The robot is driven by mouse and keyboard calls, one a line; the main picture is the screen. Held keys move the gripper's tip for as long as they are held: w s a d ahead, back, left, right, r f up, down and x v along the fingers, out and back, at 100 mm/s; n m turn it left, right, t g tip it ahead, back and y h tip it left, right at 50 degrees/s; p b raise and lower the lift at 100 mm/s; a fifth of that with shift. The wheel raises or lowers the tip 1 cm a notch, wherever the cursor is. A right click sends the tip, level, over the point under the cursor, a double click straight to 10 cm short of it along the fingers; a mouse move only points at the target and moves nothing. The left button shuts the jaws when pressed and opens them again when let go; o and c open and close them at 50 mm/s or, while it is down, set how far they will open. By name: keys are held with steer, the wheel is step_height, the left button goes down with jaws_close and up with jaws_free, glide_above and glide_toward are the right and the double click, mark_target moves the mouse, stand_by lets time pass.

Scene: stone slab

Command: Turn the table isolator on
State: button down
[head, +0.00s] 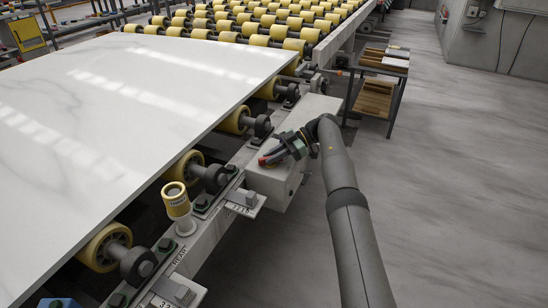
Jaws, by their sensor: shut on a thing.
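The table isolator is a pale grey box (273,181) on the side of the roller table, beside the slab's right edge. A small red handle (264,160) shows at its top left edge. My gripper (273,155) reaches in from the right, low over the box, with its fingertips at the red handle and shut on it. The fingers and wrist cover most of the handle, so its angle cannot be read. Any markings around it are hidden or too small.
A white marbled slab (130,95) lies on yellow rollers (235,121) at left. A yellow-capped post (176,201) stands on the table's rail (215,225). A dark shelf cart (380,85) stands behind my arm. The floor (450,190) at right is clear.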

steer(key=shift+s+a+f, duration=0.1)
steer(key=shift+s+a, duration=0.05)
steer(key=shift+a, duration=0.2)
steer(key=c, duration=1.4)
jaws_free()
steer(key=shift+s+a, duration=0.1)
steer(key=shift+a, duration=0.05)
